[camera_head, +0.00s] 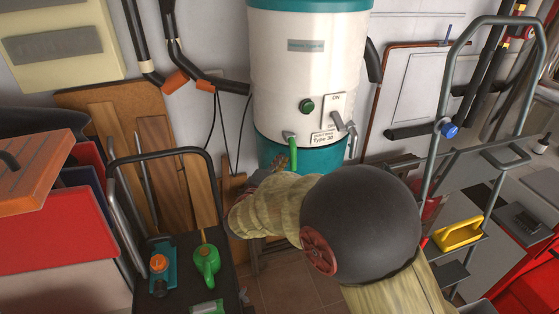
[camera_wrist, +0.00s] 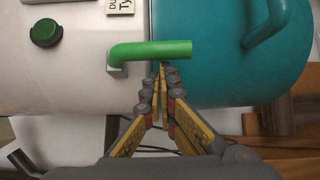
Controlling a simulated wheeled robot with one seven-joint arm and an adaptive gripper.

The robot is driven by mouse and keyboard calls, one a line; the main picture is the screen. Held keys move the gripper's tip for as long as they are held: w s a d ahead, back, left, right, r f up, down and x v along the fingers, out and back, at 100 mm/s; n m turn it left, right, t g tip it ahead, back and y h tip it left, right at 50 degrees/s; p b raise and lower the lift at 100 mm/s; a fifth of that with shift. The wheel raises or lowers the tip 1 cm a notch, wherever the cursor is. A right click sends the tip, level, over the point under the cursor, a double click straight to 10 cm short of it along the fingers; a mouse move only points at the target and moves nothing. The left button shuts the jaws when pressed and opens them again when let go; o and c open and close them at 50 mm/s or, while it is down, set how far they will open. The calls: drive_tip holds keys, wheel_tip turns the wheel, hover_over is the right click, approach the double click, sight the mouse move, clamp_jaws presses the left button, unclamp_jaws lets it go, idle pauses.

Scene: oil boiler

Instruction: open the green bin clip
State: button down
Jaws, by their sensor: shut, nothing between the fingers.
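The green bin clip (camera_head: 293,155) is a bent green lever on the front of the boiler, near the seam between the white body and the teal base. In the wrist view the clip (camera_wrist: 152,50) runs from a small metal mount at its left end to a free end over the teal part. My gripper (camera_wrist: 162,68) is shut and empty, its fingertips right beside the clip's lower edge near the free end. I cannot tell whether they touch it. In the head view my gripper (camera_head: 275,169) is partly hidden by my arm.
The boiler (camera_head: 300,70) has a green round button (camera_head: 306,106) and a switch lever (camera_head: 337,121) above the clip. A black cart (camera_head: 180,257) with a green can (camera_head: 207,259) stands at left.

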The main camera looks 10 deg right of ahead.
drive_tip(key=shift+s+r+n+g+y+p, duration=0.4)
drive_tip(key=shift+s+n+g+p, duration=0.15)
drive_tip(key=shift+p, duration=1)
drive_tip(key=n+g+y+p, duration=0.1)
drive_tip(key=n+g+p, duration=0.5)
drive_tip(key=p, duration=1.5)
approach(292, 160)
drive_tip(key=w+d, duration=0.1)
drive_tip(key=w+f+m+g, duration=0.1)
drive_tip(key=w+d+m+g, duration=0.1)
drive_tip(key=shift+w+d+f, duration=0.15)
drive_tip(key=shift+d+f, duration=0.15)
drive_tip(key=shift+f+b, duration=0.35)
drive_tip(key=shift+f, duration=0.15)
drive_tip(key=shift+w+a+f, duration=0.1)
drive_tip(key=shift+w+f, duration=0.15)
drive_tip(key=shift+w, duration=0.5)
drive_tip(key=shift+b, duration=0.35)
